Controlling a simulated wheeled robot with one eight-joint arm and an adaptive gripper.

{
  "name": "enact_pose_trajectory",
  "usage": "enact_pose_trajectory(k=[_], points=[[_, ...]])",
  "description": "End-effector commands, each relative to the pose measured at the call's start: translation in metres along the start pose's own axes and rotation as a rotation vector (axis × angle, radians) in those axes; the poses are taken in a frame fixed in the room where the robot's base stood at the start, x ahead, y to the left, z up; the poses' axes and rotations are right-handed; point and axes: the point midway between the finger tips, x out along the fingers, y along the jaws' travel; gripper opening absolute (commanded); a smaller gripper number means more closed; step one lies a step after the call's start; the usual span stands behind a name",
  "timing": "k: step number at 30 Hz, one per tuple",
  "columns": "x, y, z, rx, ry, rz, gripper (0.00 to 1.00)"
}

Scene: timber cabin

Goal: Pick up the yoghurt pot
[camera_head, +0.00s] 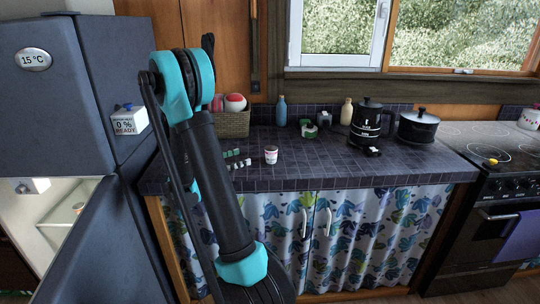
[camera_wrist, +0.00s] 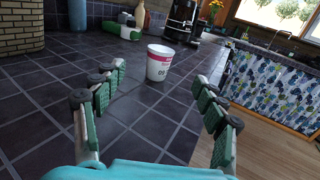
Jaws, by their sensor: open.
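The yoghurt pot (camera_head: 271,155) is a small white cup with a pink-red band, upright on the dark tiled counter. In the wrist view the yoghurt pot (camera_wrist: 159,63) stands ahead of my gripper (camera_wrist: 160,104), roughly centred between its fingers and beyond the fingertips. My gripper is open and empty, with its fingers spread wide. In the head view, part of my gripper (camera_head: 237,159) shows just left of the pot, low over the counter; the rest is hidden behind my arm.
A wicker basket (camera_head: 233,123) stands behind on the left. A green-and-white item (camera_head: 309,130), blue bottle (camera_head: 281,110), black kettle (camera_head: 366,123) and dark pot (camera_head: 418,127) stand farther back. The counter (camera_head: 320,172) around the yoghurt pot is clear; its front edge is close.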

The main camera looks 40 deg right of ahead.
Motion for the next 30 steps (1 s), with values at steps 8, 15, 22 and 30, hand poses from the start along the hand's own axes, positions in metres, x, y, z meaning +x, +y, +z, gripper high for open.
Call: enact_pose_trajectory(k=[8, 15, 22, 30], points=[[0.057, -0.001, 0.0, 0.002, 0.002, -0.004, 0.72], [0.088, -0.001, 0.0, 0.002, 0.002, -0.001, 0.72], [0.104, -0.001, 0.0, 0.002, 0.002, -0.001, 0.72], [0.14, -0.003, 0.0, 0.002, 0.003, -0.002, 0.72]])
